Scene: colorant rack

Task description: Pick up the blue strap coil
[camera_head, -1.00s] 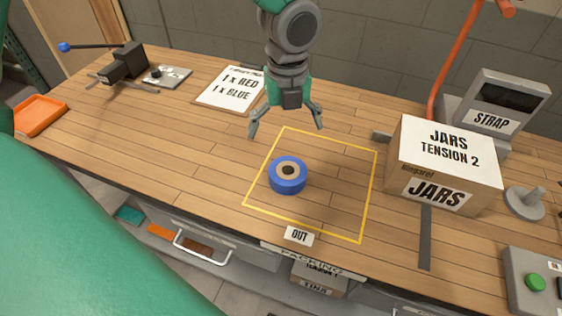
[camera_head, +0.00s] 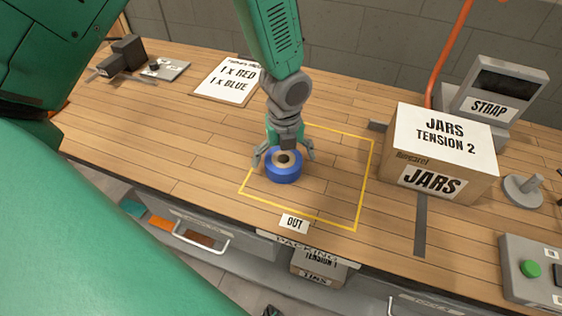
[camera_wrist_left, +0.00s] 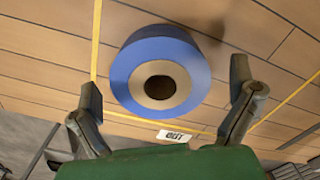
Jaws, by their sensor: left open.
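The blue strap coil (camera_head: 284,175) lies flat on the wooden bench, inside the yellow outlined square near its left side. It has a tan core with a dark hole. My left gripper (camera_head: 284,157) is open, just above and behind the coil, with a finger to each side of it. In the left wrist view the coil (camera_wrist_left: 160,75) shows between and beyond the open fingers of the gripper (camera_wrist_left: 168,105). Whether a finger touches it is hard to tell. My right gripper is not in view.
A cardboard box marked JARS (camera_head: 440,160) stands right of the square, with the grey STRAP machine (camera_head: 495,95) behind it. A paper (camera_head: 228,82) lies at the back left. An OUT label (camera_head: 294,223) sits at the front edge. The square's right part is clear.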

